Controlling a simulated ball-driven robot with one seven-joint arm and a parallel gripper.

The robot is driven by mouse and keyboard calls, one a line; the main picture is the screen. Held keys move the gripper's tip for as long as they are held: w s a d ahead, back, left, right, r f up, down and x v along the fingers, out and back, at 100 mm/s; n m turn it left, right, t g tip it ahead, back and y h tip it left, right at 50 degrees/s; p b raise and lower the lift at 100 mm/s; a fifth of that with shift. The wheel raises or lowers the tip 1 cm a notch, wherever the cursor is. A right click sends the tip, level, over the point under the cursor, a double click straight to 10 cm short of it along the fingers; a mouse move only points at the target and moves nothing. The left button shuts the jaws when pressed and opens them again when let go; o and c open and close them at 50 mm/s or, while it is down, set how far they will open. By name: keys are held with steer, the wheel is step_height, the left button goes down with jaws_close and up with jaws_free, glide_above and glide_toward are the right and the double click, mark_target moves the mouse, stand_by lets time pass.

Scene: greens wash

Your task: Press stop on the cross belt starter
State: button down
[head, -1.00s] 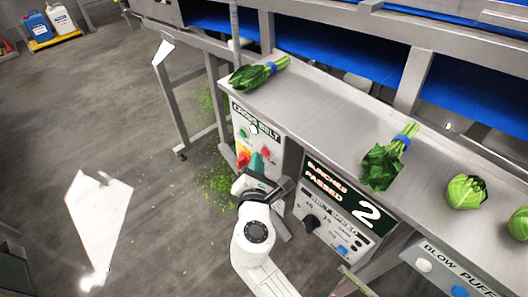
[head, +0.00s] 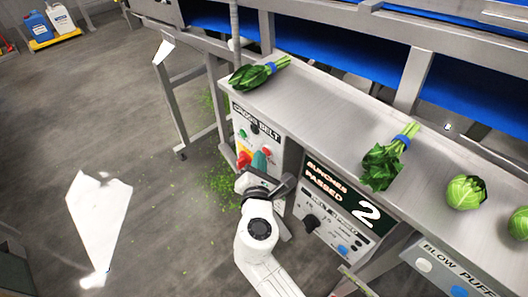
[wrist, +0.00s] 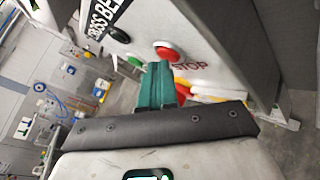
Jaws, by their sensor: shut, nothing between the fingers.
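The cross belt starter (head: 256,128) is a pale box under the steel table, labelled CROSS BELT. Its red stop button (head: 266,149) is at the right of its face. The stop button also shows in the wrist view (wrist: 166,52) beside the word STOP. A green button (head: 243,133) is to its left, and a round lamp (head: 254,129) between them is dark. My gripper (head: 260,158) has teal fingers, shut and empty, just below the stop button. In the wrist view the fingertips (wrist: 160,66) are close under it; I cannot tell if they touch.
A red and yellow switch (head: 243,159) is beside my fingers. Right of the starter is a panel with a counter reading 2 (head: 366,213). Greens lie on the steel table (head: 330,120) above. The floor to the left is mostly clear.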

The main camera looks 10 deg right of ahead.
steer(key=shift+s+a, duration=0.5)
steer(key=shift+a, duration=0.15)
steer(key=shift+s+a, duration=0.7)
steer(key=shift+a, duration=0.35)
steer(key=shift+s+a, duration=0.7)
steer(key=shift+a, duration=0.35)
